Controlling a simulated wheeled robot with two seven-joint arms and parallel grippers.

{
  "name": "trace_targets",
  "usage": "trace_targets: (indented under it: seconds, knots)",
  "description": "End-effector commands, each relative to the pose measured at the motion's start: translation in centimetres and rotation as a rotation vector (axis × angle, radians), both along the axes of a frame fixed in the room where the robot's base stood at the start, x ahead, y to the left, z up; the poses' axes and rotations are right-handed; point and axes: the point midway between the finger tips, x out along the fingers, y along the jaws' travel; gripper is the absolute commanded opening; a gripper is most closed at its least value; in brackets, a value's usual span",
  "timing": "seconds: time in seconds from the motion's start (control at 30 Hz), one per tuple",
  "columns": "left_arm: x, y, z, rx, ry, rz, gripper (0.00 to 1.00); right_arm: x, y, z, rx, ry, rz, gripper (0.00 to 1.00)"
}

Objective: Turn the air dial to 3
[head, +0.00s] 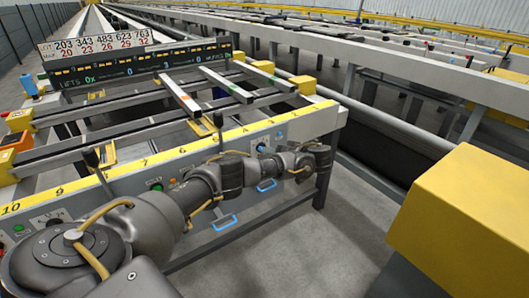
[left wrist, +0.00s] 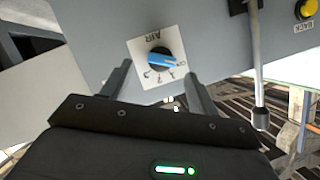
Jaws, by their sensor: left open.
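The air dial (left wrist: 159,60) is a round dark knob with a blue pointer on a white plate marked AIR, upside down in the left wrist view. Its pointer lies nearly level, with one end toward a small mark at the plate's right edge; the numbers run along the lower edge. In the head view the dial (head: 262,147) is small on the front panel. My left gripper (left wrist: 158,73) is open, its fingers on either side of the plate, with nothing between them. In the head view the left gripper (head: 317,156) is at the panel's right end, its fingertips hard to make out. My right gripper is not in view.
A lever (left wrist: 257,65) and a yellow BACK button (left wrist: 305,10) are right of the dial in the left wrist view. Blue handles (head: 224,222) hang below the panel. A yellow block (head: 465,215) stands at right. Open floor lies below the panel.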

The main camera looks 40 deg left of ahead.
Motion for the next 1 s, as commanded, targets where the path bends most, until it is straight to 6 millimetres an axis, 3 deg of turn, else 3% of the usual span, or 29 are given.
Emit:
trace_targets:
  seconds: [0.1,0.3,0.67,1.0]
  knots:
    - [0.2,1.9,-0.8,0.001,0.0,0.0,0.6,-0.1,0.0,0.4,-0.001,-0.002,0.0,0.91]
    - [0.4,4.0,-1.5,0.002,-0.001,-0.001,0.6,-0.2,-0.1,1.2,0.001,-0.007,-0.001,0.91]
    - [0.4,4.5,-1.6,0.0,0.0,-0.002,0.6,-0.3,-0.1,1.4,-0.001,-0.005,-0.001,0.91]
    - [0.4,4.5,-1.6,0.0,0.0,-0.002,0.18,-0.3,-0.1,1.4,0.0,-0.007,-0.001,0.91]
